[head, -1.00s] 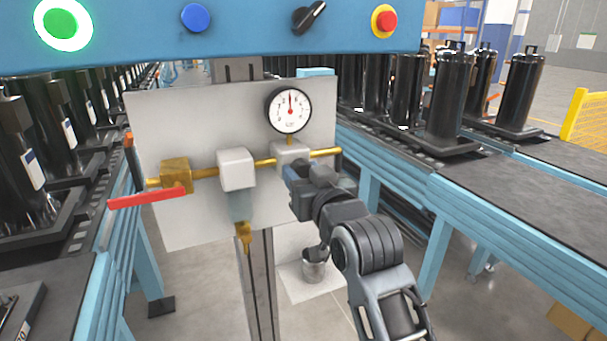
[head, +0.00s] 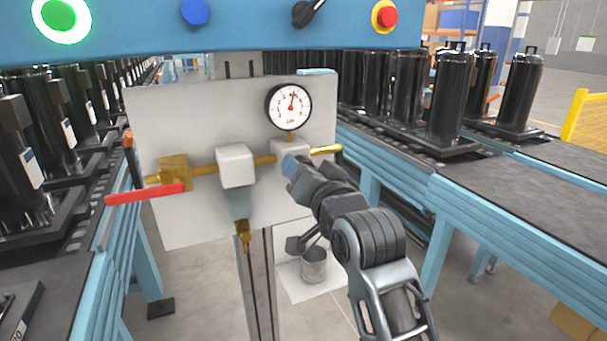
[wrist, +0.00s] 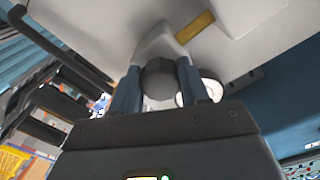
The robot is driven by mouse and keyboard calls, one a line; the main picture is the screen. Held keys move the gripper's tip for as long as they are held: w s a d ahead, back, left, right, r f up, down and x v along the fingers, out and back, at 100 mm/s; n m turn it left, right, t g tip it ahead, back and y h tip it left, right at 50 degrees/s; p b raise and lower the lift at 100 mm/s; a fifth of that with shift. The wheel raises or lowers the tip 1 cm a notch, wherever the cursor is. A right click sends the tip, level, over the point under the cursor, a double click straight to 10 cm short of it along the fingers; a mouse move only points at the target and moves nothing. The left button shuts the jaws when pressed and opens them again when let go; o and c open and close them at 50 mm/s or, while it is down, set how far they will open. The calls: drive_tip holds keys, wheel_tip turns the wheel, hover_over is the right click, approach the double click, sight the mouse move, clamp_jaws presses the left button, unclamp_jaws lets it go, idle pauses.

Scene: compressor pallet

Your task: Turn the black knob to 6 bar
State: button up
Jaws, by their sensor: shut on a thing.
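The pressure gauge (head: 288,106) is a white dial with a black rim at the upper right of the grey panel. Its red needle points up and slightly right; the numbers are too small to read. The white regulator body (head: 289,150) sits below it on the brass pipe. My gripper (head: 293,168) is at its underside, hiding the knob in the head view. In the wrist view, the dark round knob (wrist: 158,80) lies between the two blue fingers of my gripper (wrist: 158,88), which is shut on it. Part of the gauge (wrist: 205,88) shows behind the right finger.
A red lever (head: 145,193) sticks out at the panel's left, beside a white filter block (head: 235,165). A blue control box (head: 240,30) with buttons hangs above. Conveyors with black compressors (head: 452,98) flank both sides. A metal cup (head: 314,264) stands below.

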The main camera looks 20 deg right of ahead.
drive_tip(key=m+b, duration=0.1)
drive_tip(key=m, duration=0.4)
drive_tip(key=shift+r+m, duration=0.1)
drive_tip(key=shift+m, duration=0.3)
idle(0.4)
drive_tip(key=o, duration=1)
drive_tip(key=shift+o, duration=0.2)
drive_tip(key=s+b, duration=0.1)
drive_tip(key=s, duration=0.7)
drive_tip(key=shift+w+a, duration=0.1)
